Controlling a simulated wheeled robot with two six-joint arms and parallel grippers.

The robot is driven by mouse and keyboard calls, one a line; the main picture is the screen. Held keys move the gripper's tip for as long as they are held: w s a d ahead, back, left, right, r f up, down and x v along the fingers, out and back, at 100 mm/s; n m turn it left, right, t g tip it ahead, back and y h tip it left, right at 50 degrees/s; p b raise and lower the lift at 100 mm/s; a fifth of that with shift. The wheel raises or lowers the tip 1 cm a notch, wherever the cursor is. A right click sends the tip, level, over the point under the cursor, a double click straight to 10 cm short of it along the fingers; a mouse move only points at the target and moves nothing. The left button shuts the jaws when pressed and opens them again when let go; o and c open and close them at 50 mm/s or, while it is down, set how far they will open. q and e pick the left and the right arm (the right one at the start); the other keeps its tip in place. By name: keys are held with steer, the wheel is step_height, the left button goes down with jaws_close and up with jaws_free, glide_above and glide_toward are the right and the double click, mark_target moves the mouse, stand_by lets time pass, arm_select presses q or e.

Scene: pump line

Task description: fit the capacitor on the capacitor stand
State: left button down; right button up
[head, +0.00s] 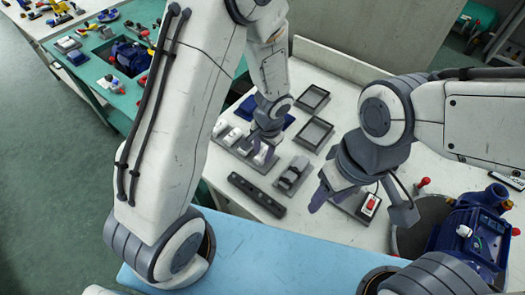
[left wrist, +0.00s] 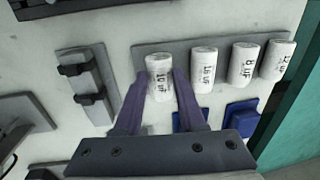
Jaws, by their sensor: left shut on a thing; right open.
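My left gripper (left wrist: 160,88) is shut on a white capacitor (left wrist: 159,66), whose label seems to read 10 µF. That capacitor is at the end of a row on a grey holder (left wrist: 142,48); I cannot tell whether it is lifted clear. In the head view my left gripper (head: 262,150) is over the same row. The likely capacitor stand (left wrist: 85,78), a grey plate with two dark clips, lies beside the row and looks empty; it also shows in the head view (head: 291,173). My right gripper (head: 360,205) is open, nearer the front right.
A black bar (head: 256,195) lies in front, and grey trays (head: 315,135) lie behind. A plate with a red switch (head: 370,203) is below my right gripper. A blue pump (head: 480,228) stands at the right.

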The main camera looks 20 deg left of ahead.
stand_by(0.4)
arm_select(q)
steer(key=shift+c, duration=2.1)
jaws_free()
steer(key=shift+r, duration=0.1)
steer(key=shift+s+d+r+p, duration=0.1)
steer(key=shift+d+r+p, duration=0.1)
steer(key=shift+r+p, duration=1.2)
steer(key=shift+s+d+r+p, duration=0.1)
steer(key=shift+d+r+p, duration=0.05)
steer(key=shift+r+p, duration=1.2)
steer(key=shift+r, duration=0.1)
steer(key=shift+b, duration=0.3)
step_height(320, 180, up, 10)
steer(key=d, duration=0.1)
steer(key=shift+s+d+r, duration=0.15)
steer(key=shift+s+r, duration=0.05)
steer(key=shift+p, duration=0.3)
